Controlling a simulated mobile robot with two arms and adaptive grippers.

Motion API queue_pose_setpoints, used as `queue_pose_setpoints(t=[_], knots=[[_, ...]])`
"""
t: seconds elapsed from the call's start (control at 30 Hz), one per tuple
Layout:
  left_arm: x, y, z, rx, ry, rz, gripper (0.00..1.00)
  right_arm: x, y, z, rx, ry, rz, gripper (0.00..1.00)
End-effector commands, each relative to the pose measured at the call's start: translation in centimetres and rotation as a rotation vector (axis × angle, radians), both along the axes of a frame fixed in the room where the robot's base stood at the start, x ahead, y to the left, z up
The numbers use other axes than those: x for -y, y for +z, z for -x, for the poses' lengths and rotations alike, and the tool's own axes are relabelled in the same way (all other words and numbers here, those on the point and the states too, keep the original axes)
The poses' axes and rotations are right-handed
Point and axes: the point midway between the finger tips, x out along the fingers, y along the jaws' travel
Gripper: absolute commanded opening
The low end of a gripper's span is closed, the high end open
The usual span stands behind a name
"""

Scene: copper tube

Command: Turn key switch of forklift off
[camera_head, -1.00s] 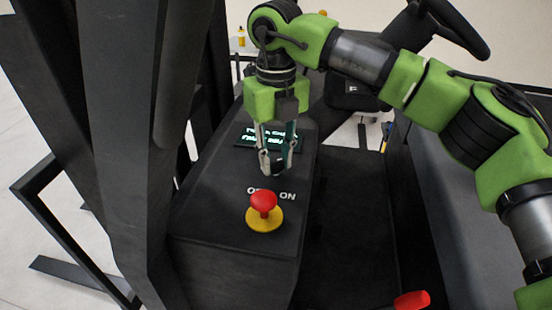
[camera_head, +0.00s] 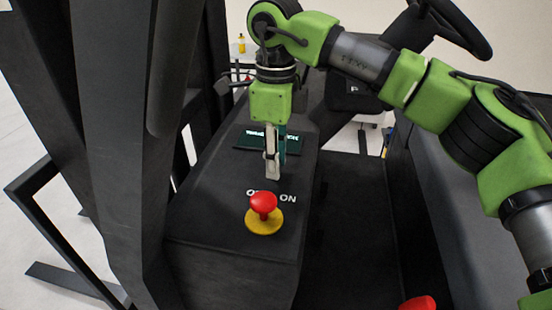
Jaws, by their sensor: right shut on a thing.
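My right gripper (camera_head: 272,174) points down at the black forklift console (camera_head: 222,215), just behind the white OFF and ON lettering (camera_head: 271,196). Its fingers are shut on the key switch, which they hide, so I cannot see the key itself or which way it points. My left gripper is not in view.
A red button on a yellow base (camera_head: 264,213) stands in front of the lettering. A lit display (camera_head: 262,139) is behind the gripper. A steering wheel (camera_head: 458,28) is at the top right. Dark mast beams (camera_head: 113,130) rise on the left. Another red knob (camera_head: 418,303) shows at the bottom.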

Motion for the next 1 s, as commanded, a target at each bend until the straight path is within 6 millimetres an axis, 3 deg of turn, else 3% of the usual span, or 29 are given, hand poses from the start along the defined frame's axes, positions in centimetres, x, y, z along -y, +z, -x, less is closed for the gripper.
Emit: queue_pose_setpoints(t=[0.77, 0.8, 0.83, 1.0], knots=[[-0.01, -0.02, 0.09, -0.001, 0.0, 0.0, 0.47, -0.01, 0.19, -0.08, 0.004, 0.104, -0.002, 0.02], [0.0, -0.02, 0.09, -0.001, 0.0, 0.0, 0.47, -0.01, 0.18, -0.08, 0.004, 0.104, -0.002, 0.31], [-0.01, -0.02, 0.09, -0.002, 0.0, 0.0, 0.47, -0.01, 0.18, -0.08, 0.004, 0.104, -0.002, 0.39], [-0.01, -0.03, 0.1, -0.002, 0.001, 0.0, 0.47, -0.01, 0.11, -0.05, 0.002, 0.103, -0.001, 0.4]])
